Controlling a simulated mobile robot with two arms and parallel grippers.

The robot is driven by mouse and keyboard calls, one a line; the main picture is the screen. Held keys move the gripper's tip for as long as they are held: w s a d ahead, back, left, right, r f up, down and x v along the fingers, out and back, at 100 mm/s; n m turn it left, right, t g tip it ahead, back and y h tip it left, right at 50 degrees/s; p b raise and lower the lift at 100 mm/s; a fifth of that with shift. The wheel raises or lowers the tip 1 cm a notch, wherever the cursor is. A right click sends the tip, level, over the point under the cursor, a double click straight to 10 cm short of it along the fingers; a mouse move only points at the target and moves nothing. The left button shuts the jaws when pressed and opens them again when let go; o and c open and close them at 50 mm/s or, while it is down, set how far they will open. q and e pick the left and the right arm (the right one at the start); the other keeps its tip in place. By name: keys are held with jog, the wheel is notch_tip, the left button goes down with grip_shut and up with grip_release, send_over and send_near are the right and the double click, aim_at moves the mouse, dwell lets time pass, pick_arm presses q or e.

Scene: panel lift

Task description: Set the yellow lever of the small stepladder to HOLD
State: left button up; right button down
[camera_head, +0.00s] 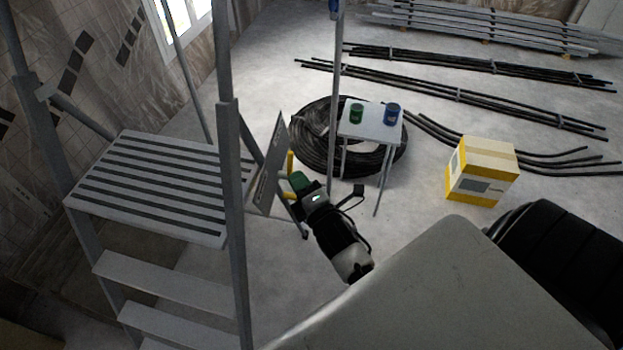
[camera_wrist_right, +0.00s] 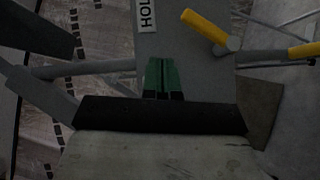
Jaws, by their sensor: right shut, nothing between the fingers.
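The small stepladder (camera_head: 150,180) stands at the left, with a grey ribbed platform and steps. A grey panel (camera_head: 267,165) is at its right side, and two yellow parts show beside it, one upright (camera_head: 290,162). In the right wrist view a yellow lever (camera_wrist_right: 204,27) slants from a grey pivot on the panel, and another yellow grip (camera_wrist_right: 303,50) is at the right edge. A label (camera_wrist_right: 147,14) reading "HOL", cut off by the frame, is left of the lever. My right gripper (camera_head: 299,181) has green fingers (camera_wrist_right: 161,72), shut and empty, below the label and left of the lever. My left gripper is out of view.
A small table (camera_head: 372,128) with a green can (camera_head: 356,113) and a blue can (camera_head: 392,114) stands beyond my gripper, near a black hose coil (camera_head: 310,135). A yellow-white box (camera_head: 482,171) is at the right. Long pipes (camera_head: 470,95) lie on the floor behind.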

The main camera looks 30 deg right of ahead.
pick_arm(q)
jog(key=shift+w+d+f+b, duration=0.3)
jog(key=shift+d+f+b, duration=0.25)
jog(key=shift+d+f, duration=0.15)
pick_arm(e)
jog(key=s+r, duration=0.1)
jog(key=s, duration=0.5)
jog(key=shift+a+r, duration=0.2)
jog(key=shift+a, duration=0.1)
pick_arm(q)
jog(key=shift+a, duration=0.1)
pick_arm(e)
jog(key=shift+s, duration=0.15)
